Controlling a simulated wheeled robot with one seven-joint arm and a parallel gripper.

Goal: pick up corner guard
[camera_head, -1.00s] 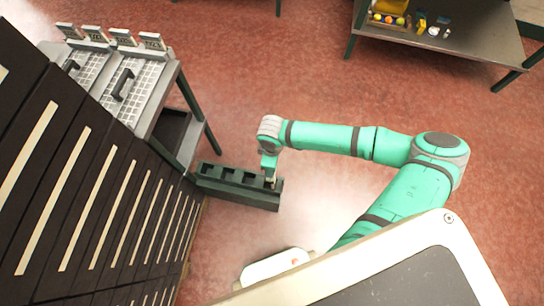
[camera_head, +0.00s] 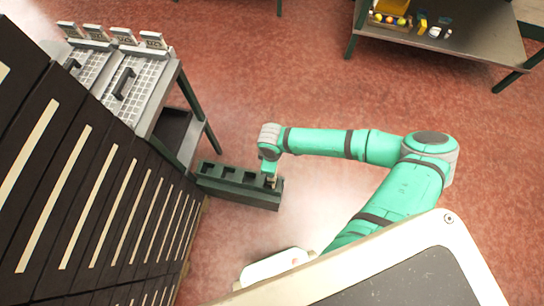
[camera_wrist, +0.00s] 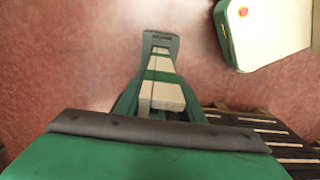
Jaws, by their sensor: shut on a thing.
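The corner guard, which I take to be the long dark green piece with a row of square recesses (camera_head: 228,191), lies slantwise beside the dark cabinet fronts in the head view. I cannot tell whether it touches the floor. My gripper (camera_head: 271,181) points down at its right end, with the fingertips partly hidden there.
Dark drawer fronts with pale strips (camera_head: 75,185) stand close on the left. A grey table with mesh panels (camera_head: 145,95) is behind the guard. Another table (camera_head: 455,55) with small items stands at the back right. Red floor (camera_head: 300,85) between them is clear.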

